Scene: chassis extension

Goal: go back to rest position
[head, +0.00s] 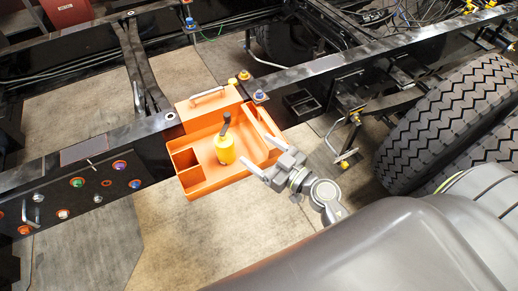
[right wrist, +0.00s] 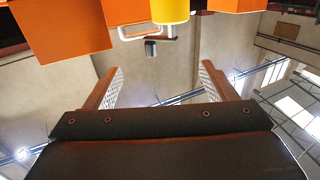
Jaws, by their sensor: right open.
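My right gripper (head: 256,155) is at the right front side of the orange tray (head: 203,187) in the head view, its fingers pointing up and left toward the tray. In the right wrist view its two fingers (right wrist: 160,72) stand wide apart with nothing between them. A yellow cylinder (head: 225,155) with a dark handle on top stands upright in the tray, apart from the fingers. In the right wrist view the yellow cylinder (right wrist: 171,10) shows beyond the fingers at the top edge. My left gripper is not in view.
The tray sits at a black chassis rail (head: 125,138) that runs across the view, with coloured bolts on its side. Large black tyres (head: 450,115) stand at the right. Beige floor (head: 185,235) lies open in front of the rail.

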